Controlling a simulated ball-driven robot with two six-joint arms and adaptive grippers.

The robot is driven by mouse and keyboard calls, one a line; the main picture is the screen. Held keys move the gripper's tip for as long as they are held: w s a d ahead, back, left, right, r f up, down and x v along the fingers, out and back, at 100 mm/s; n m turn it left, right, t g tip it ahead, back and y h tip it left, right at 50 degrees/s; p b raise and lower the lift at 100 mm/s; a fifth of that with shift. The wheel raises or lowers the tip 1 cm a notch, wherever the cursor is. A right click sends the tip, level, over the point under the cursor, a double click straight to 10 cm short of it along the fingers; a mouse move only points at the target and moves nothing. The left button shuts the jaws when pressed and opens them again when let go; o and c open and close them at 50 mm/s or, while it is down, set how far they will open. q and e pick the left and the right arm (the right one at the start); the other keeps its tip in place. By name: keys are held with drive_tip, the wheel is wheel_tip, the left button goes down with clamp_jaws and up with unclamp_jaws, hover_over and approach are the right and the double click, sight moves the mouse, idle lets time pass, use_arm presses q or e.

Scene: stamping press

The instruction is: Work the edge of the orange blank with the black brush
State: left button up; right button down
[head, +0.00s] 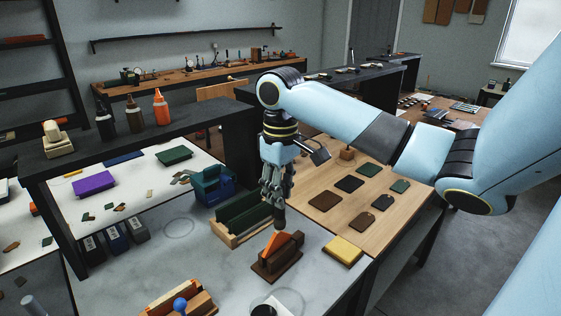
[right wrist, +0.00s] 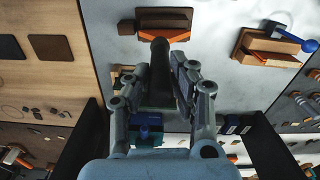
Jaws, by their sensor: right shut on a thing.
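The orange blank (head: 276,242) stands on edge in a dark brown holder (head: 290,262) on the grey worktop in the head view. My right gripper (head: 275,195) is above it, pointing down and shut on the black brush (head: 279,217). The brush's lower end is at the blank's upper edge; I cannot tell whether it touches. In the right wrist view the brush (right wrist: 160,62) runs from between the fingers (right wrist: 163,80) toward the brown holder (right wrist: 165,17). My left gripper is not in view.
A wooden rack with green slabs (head: 240,213) stands just behind the holder. A yellow block (head: 343,250) lies right of it. A wooden fixture with a blue ball knob (head: 180,304) is at front left. A teal device (head: 212,186) stands behind.

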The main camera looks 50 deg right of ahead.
drive_tip(key=shift+f, duration=0.2)
drive_tip(key=shift+w+a+p, duration=0.1)
drive_tip(key=shift+a+p, duration=0.35)
drive_tip(key=shift+a, duration=0.5)
drive_tip(key=shift+d, duration=0.15)
drive_tip(key=shift+d+p, duration=0.3)
drive_tip(key=shift+d, duration=0.55)
drive_tip(key=shift+a, duration=0.15)
